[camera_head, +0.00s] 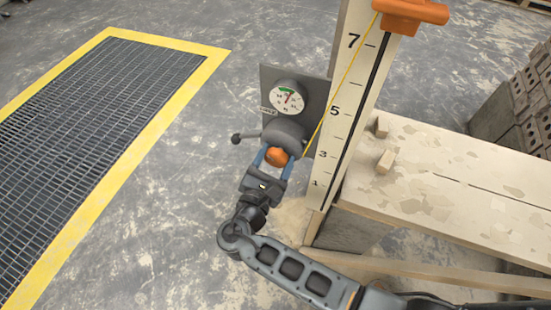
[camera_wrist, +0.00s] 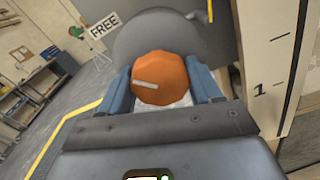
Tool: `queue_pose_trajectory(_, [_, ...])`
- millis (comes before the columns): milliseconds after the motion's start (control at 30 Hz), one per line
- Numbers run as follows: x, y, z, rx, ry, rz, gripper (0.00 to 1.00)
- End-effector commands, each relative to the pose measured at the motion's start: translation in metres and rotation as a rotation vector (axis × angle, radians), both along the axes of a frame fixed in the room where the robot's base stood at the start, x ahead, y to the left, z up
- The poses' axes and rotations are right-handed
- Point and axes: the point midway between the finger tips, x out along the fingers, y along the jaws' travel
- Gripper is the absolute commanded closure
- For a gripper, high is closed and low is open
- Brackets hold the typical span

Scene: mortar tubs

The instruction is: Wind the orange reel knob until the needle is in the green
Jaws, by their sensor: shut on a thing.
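The orange reel knob (camera_head: 276,156) is on the front of a grey reel housing (camera_head: 285,131), and it fills the middle of the wrist view (camera_wrist: 159,78). It has a short pale mark on its face. My gripper (camera_head: 272,165) is shut on it, with one blue finger on each side. The round white dial (camera_head: 287,97) sits on a grey plate above the reel. It has a green sector near its top and a red needle that seems to point up near the green; the picture is too small to tell whether it is inside.
A side lever with a dark ball (camera_head: 236,138) sticks out left of the reel. A "FREE" label (camera_wrist: 104,25) shows beside it. A yellow line (camera_head: 340,75) runs up past a numbered board (camera_head: 345,110) to an orange block (camera_head: 412,12). A plank bench (camera_head: 450,170) stands right.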

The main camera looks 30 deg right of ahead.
Motion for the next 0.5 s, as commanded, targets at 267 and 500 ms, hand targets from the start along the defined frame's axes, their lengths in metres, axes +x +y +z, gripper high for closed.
queue_pose_trajectory(267, [-0.0003,0.0004,-0.0004,-0.001,0.002,0.001,0.23])
queue_pose_trajectory(500, [-0.0001,0.0002,-0.0002,-0.001,0.003,0.0,0.11])
